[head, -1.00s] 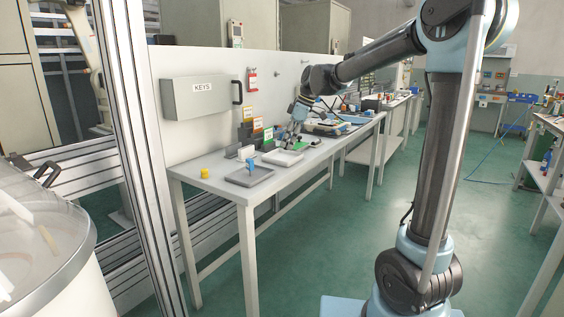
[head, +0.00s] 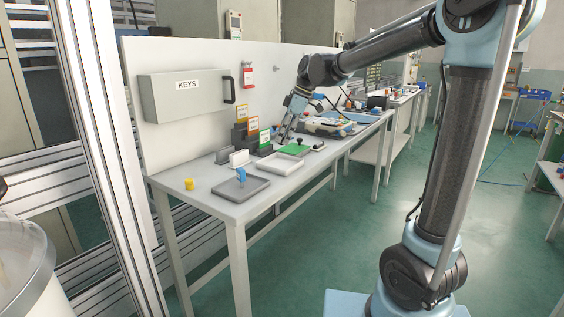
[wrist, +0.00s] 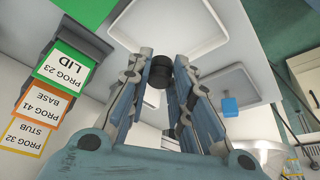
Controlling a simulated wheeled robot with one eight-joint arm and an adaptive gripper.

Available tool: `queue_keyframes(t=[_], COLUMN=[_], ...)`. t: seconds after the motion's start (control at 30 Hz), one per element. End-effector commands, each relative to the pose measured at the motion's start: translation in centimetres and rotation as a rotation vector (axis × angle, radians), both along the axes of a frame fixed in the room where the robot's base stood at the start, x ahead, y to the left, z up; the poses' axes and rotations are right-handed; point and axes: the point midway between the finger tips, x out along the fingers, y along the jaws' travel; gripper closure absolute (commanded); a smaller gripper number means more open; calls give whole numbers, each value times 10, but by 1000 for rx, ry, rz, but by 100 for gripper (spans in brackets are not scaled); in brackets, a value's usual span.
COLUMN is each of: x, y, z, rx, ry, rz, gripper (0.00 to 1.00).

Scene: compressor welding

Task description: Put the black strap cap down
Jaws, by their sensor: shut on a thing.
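My gripper (wrist: 160,62) is shut on the black strap cap (wrist: 160,72), a short dark cylinder between its fingertips in the wrist view. In the head view my gripper (head: 287,130) is over the bench's back half, near the card stands; the cap is too small there to make out surely. The wrist view shows a pale shallow tray (wrist: 203,22) beyond the fingertips. I cannot tell how high the cap is above the bench.
On the bench (head: 215,200) are a white tray (head: 273,174), a grey tray (head: 258,186) with a blue piece (head: 240,174), and a yellow cylinder (head: 189,184). Label stands include a green PROG 23 LID card (wrist: 75,67). A KEYS box (head: 182,97) hangs behind.

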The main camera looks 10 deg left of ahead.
Motion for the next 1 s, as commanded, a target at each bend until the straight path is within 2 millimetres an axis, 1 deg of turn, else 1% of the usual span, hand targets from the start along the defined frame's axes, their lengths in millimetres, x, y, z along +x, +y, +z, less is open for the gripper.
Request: queue_keyframes(t=[0.03,0.13,0.23,0.37,0.6,0.73,1.0], x=[-2,-3,-5,-5,-6,-6,-6], y=[3,6,8,10,11,10,10], z=[-9,-25,-36,-44,-74,-81,-82], rx=[0,0,0,0,0,0,0], ry=[0,0,0,0,0,0,0], rz=[4,9,12,14,16,16,15], gripper=[100,100,100,100,100,100,100])
